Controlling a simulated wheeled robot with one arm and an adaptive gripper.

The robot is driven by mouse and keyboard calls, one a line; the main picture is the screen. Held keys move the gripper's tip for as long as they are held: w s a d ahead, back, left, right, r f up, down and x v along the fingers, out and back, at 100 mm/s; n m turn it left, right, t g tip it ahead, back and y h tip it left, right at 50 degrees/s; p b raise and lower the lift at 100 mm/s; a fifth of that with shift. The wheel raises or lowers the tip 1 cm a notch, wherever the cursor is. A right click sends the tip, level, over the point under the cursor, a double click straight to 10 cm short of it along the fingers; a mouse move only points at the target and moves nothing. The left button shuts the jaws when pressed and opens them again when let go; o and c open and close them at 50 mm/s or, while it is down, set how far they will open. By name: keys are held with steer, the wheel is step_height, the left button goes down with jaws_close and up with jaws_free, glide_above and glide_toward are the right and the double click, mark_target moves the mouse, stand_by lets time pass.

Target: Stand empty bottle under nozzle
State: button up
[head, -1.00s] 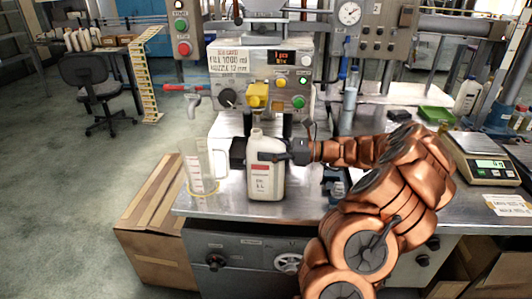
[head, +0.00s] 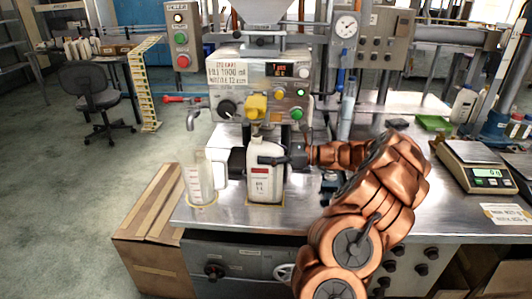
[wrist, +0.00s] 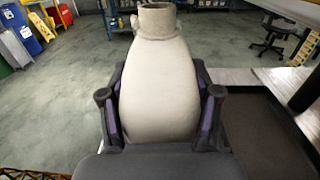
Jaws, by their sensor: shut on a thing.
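The white bottle (head: 265,184), with a red-banded label, is upright in front of the filling machine (head: 258,70). My gripper (head: 268,160) is shut around its body from the right. In the wrist view the bottle (wrist: 158,75) is between both fingers (wrist: 160,112), its open neck at the top. The yellow block (head: 257,106) of the filling head is just above and behind the bottle's mouth.
A clear measuring jug (head: 199,182) stands close left of the bottle. A red-handled tap (head: 190,112) is behind it. A scale (head: 476,167) and a green tray (head: 434,123) are at the right. The bench (head: 225,218) is clear in front.

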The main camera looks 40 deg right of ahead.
steer(key=o, duration=1.4)
steer(key=shift+c, duration=0.2)
steer(key=shift+d, duration=0.1)
steer(key=v, duration=0.7)
steer(key=shift+s+d, duration=0.25)
steer(key=shift+s, duration=0.05)
